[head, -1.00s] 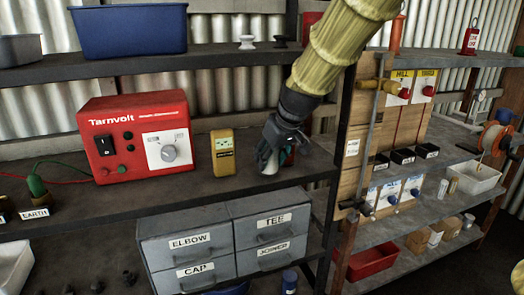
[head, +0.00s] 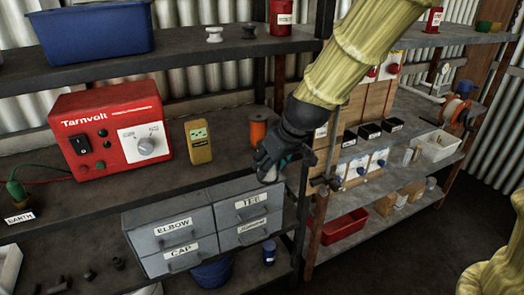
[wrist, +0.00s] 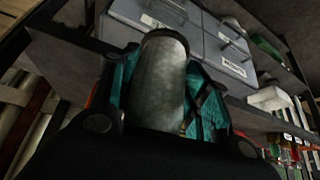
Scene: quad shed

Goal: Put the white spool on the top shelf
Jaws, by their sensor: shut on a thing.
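My gripper (head: 268,168) is shut on a pale grey-white cylinder, which looks like the white spool (wrist: 160,84). In the wrist view it lies between the teal finger pads; in the head view my gripper mostly hides it. My gripper is in front of the shelving, by the right end of the middle shelf and near the TEE drawer. The top shelf (head: 180,66) runs above and holds a blue bin (head: 90,32), a small white knob-shaped piece (head: 214,34), a dark one (head: 248,32) and a red can (head: 281,15).
An orange spool (head: 258,130), a yellow meter (head: 198,142) and the red Tarnvolt box (head: 108,133) stand on the middle shelf. Grey labelled drawers (head: 205,225) are below. A dark post stands at the shelf's right end. The top shelf has bare room along its front.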

